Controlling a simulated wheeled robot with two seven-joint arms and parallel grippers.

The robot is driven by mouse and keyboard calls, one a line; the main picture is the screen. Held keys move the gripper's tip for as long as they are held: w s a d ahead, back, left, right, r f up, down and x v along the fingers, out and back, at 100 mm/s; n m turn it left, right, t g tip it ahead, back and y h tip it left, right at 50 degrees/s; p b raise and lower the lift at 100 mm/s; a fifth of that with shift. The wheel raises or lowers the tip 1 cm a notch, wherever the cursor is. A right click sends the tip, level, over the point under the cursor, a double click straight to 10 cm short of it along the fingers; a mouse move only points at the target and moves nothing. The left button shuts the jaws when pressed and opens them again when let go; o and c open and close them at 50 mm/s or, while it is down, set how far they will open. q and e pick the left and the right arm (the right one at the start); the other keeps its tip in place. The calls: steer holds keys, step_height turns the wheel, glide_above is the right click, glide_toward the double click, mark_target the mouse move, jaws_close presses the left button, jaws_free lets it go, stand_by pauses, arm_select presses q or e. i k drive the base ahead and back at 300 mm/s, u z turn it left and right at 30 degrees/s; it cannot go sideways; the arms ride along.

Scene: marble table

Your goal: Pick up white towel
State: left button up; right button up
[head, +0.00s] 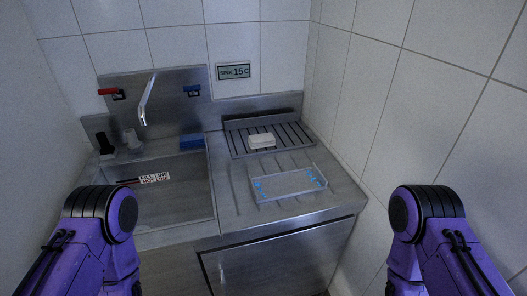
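A small white folded item (262,140), which looks like the white towel, lies on the dark ribbed drying rack (293,137) right of the sink. It is small in the picture, so its material is hard to tell. Only purple and black links of my two arms show, at the lower left and lower right. Neither gripper is in view, and nothing of mine is near the white item.
A clear shallow tray (288,184) with blue marks sits on the grooved steel drainboard in front of the rack. The steel sink (180,190) with its tap (147,99) is at left. A tiled wall (420,80) closes the right side.

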mark_target(268, 140)
steer(key=z, duration=2.7)
steer(key=k, duration=0.9)
steer(key=u, duration=1.6)
